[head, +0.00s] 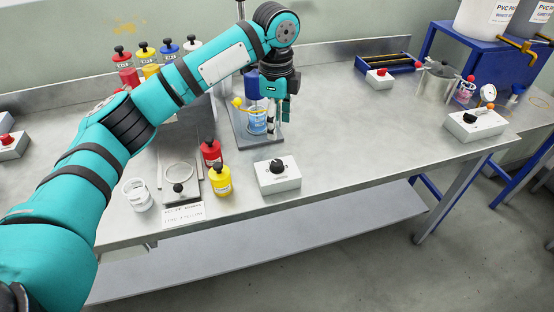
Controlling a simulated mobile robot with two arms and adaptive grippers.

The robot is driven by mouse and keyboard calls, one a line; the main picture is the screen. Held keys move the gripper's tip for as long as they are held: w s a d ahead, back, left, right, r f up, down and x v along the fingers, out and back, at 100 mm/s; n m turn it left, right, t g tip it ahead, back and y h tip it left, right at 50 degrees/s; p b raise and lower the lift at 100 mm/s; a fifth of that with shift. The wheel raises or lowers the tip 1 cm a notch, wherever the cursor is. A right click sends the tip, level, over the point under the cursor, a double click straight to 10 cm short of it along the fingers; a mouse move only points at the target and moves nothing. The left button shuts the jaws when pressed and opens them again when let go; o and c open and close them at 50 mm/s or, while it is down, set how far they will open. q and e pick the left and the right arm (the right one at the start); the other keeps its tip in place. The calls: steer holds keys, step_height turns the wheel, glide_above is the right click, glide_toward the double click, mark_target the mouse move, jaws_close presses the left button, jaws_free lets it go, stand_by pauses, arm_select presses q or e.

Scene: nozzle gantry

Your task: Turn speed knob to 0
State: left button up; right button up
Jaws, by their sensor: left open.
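A white control box (279,182) with a black knob (277,167) on top stands near the front edge of the steel table. I cannot read any label or knob setting on it. My left gripper (274,128) points down, open and empty, behind that box and apart from the knob. It is beside a clear beaker of blue liquid (257,123) on a grey stand base (250,143), and partly overlaps the stand in view. A second white box (478,128) with a black knob (470,117) is at the right end of the table. My right gripper is not in view.
Red (212,154) and yellow (221,181) bottles stand left of the near box. A scale (181,192) and an empty beaker (138,195) are further left. A small box with a red button (379,80) is at the back. The table right of the near box is clear.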

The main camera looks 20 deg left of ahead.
mark_target(277, 162)
arm_select(q)
step_height(277, 162, down, 13)
steer(key=shift+w+f+p, duration=0.1)
steer(key=shift+p, duration=0.45)
steer(key=shift+c, duration=0.3)
jaws_close()
steer(key=shift+r+n+p, duration=0.2)
steer(key=shift+n+p, duration=0.1)
steer(key=shift+p, duration=0.45)
steer(key=n+p, duration=0.7)
steer(key=p, duration=0.3)
steer(key=shift+r, duration=0.1)
steer(key=shift+f+n+p, duration=0.2)
steer(key=shift+n+p, duration=1.45)
steer(key=shift+n, duration=0.55)
steer(key=shift+w, duration=0.1)
steer(key=shift+o, duration=0.3)
jaws_free()
